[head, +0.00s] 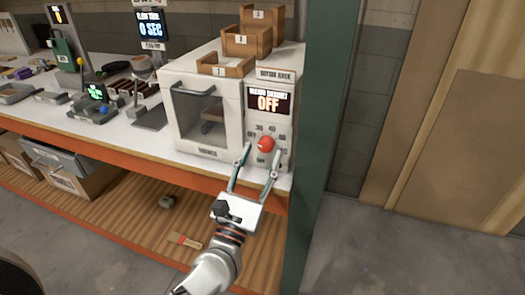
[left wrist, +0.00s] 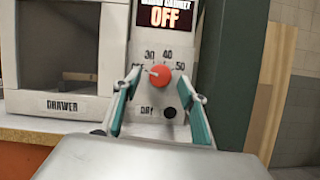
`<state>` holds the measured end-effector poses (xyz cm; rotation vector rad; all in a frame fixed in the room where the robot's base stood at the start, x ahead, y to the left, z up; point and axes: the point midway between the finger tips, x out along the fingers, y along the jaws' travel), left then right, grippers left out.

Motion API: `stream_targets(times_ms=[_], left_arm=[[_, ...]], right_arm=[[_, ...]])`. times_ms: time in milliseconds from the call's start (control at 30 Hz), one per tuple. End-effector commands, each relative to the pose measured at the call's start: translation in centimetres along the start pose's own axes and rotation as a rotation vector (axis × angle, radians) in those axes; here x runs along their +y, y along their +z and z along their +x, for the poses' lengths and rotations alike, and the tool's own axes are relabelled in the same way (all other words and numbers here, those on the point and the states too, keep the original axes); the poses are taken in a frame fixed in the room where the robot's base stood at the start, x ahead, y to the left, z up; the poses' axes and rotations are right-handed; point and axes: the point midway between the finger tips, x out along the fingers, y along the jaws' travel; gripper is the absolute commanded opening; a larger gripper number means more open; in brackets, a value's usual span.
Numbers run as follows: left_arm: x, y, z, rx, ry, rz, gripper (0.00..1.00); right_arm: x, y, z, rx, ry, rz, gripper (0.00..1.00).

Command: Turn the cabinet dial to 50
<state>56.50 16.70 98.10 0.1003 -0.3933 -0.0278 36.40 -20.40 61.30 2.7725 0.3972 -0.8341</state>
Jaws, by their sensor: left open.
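The white cabinet (head: 205,112) stands at the right end of the bench, with a handled glass door and a control panel on its right side. Its red dial (head: 266,144) sits low on that panel; it also shows in the left wrist view (left wrist: 159,76). A pale pointer on the dial points left, toward the OFF mark. The marks 30, 40 and 50 run around it, with 50 at its right. The display (left wrist: 165,16) reads OFF. My left gripper (head: 261,163) is open, its teal fingers on either side of and just short of the dial. My right gripper is not in view.
Wooden trays (head: 248,41) stand on top of the cabinet. A dark green post (head: 325,100) rises close to the right of the cabinet. Other devices crowd the bench to the left, and the lower shelf (head: 135,215) holds boxes and small items.

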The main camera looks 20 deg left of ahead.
Motion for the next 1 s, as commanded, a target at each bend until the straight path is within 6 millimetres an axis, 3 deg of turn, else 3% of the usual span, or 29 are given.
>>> stream_targets(times_ms=[233,433,467,600,1000], left_arm=[[0.0,0.0,1.5,0.001,0.000,0.001,0.42],[0.0,-0.1,1.5,0.001,-0.001,0.001,0.42],[0.0,-0.1,1.5,0.001,-0.001,0.001,0.40],[0.0,-0.1,1.5,0.001,0.000,0.001,0.04],[0.1,0.1,1.6,-0.002,-0.018,0.044,0.04]], right_arm=[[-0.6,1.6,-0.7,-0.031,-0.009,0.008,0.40],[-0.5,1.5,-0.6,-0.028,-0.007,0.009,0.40],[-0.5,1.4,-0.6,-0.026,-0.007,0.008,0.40],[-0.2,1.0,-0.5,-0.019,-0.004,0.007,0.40],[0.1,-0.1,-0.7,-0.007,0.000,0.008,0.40]])
